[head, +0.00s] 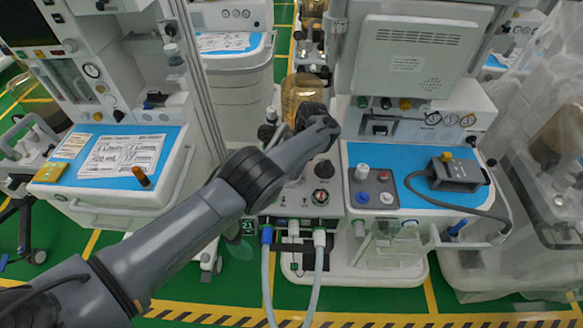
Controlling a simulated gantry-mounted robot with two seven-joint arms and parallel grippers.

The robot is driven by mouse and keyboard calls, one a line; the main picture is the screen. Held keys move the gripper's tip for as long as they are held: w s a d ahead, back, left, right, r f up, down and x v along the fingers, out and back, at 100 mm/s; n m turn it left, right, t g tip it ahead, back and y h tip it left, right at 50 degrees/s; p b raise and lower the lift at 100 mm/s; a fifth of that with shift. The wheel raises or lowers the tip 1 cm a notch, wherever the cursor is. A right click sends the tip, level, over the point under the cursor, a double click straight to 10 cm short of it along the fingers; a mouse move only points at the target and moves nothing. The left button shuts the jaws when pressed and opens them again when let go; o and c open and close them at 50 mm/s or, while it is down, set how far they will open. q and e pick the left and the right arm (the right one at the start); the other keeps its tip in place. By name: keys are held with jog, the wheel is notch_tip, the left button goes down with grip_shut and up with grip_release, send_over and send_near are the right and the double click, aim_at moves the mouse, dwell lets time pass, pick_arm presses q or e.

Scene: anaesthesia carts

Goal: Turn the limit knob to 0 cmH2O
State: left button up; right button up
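The middle anaesthesia cart carries a grey-white breathing block (292,203) with two hoses on its front. On it stands a round black knob (323,170), and below it a small dial with a red ring (321,197). I cannot read any scale, nor tell which of them is the limit knob or where it points. My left arm (205,210) reaches in from the lower left and ends at a dark wrist (318,130) that appears just above the black knob. The fingers cannot be made out, and contact cannot be judged. My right gripper is not in view.
An amber canister (301,92) stands behind my wrist. To the right are a blue work surface (408,165) and a black device (456,174) with a cable. Another cart (116,165) stands left; a plastic-covered one (545,190) stands right. Green floor (235,278) shows in front.

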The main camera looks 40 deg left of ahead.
pick_arm(q)
jog(key=shift+f, duration=0.1)
jog(key=o, duration=1.1)
jog(key=shift+c, duration=0.2)
jog(key=v, duration=0.7)
jog(key=shift+r, duration=0.25)
